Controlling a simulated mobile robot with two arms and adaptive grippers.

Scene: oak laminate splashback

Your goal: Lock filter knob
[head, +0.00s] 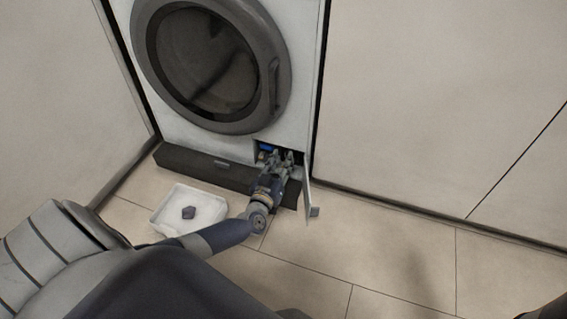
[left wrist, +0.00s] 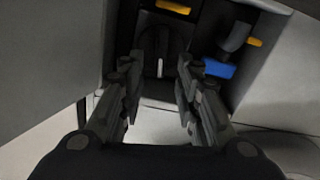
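The filter knob (left wrist: 160,48) shows in the left wrist view as a dark rounded part with a pale upright grip (left wrist: 160,68), set inside the open compartment at the washing machine's lower right. In the head view it is hidden behind my left gripper (head: 277,157), which reaches into the compartment opening. In the left wrist view the same gripper (left wrist: 156,80) is open, with its two fingers apart and the knob seen between and beyond them. I cannot tell whether either finger touches the knob. My right gripper is not in view.
The compartment's flap (head: 308,185) stands open to the right of the arm. A blue part (left wrist: 220,69) and a yellow tab (left wrist: 173,7) sit near the knob. A white tray (head: 162,226) with a small dark object (head: 188,213) lies on the floor left of the arm.

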